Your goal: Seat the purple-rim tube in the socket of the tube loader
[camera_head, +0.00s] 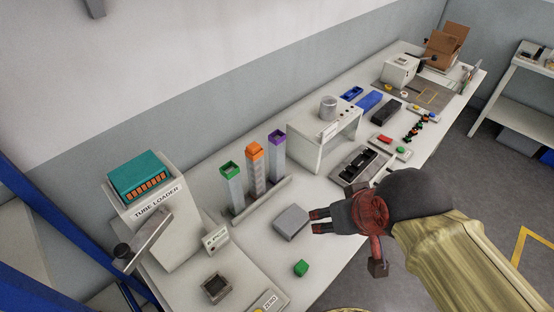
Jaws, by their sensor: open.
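The purple-rim tube (277,153) stands upright at the right end of a row of three tubes in a grey rack (262,205). The tube loader (165,228) is the white machine at the left, with its name on its front. A square dark-framed socket (216,287) lies in the white surface in front of it. My gripper (315,221) is open and empty. It reaches in from the right, its fingers pointing left, beside a grey block on the bench and to the right of the rack.
A green-rim tube (231,185) and an orange-rim tube (256,170) share the rack. A grey block (291,222) lies by my fingertips. A white stand (326,138) rises behind my gripper.

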